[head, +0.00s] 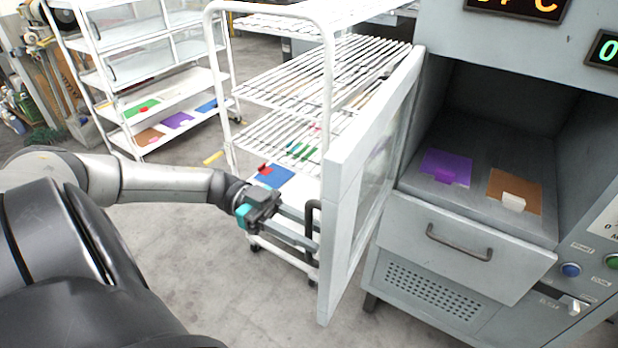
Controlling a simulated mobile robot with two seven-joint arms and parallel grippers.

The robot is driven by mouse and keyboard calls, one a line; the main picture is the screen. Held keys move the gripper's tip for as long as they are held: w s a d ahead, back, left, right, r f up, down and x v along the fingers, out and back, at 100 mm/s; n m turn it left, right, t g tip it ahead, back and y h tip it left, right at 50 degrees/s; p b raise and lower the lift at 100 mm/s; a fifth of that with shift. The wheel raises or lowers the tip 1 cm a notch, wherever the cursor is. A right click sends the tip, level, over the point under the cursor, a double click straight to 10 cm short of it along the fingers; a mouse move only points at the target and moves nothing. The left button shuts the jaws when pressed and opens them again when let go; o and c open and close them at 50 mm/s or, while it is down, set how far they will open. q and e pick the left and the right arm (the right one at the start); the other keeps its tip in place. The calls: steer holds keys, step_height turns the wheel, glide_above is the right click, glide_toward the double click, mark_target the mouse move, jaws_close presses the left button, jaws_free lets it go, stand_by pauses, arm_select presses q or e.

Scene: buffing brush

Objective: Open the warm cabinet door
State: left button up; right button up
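The warm cabinet (480,95) stands at the right with its door (345,210) swung wide open to the left, showing the chamber inside. On the chamber floor lie a purple pad (446,165) and a brown pad (515,190) with a white block. My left gripper (312,235) is at the door's dark handle (314,218), on the door's outer side. The fingers reach the handle, but whether they are closed around it I cannot tell. My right gripper is not in view.
A white wire rack cart (290,95) stands close behind the open door and my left gripper. A second white shelf cart (150,75) is at the back left. A drawer (465,245) sits below the chamber. The floor in front is clear.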

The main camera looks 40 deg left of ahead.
arm_select(q)
steer(key=shift+o, duration=0.9)
steer(key=s+a+b, duration=0.2)
steer(key=a+b, duration=0.3)
steer(key=a, duration=1)
steer(key=shift+s, duration=0.4)
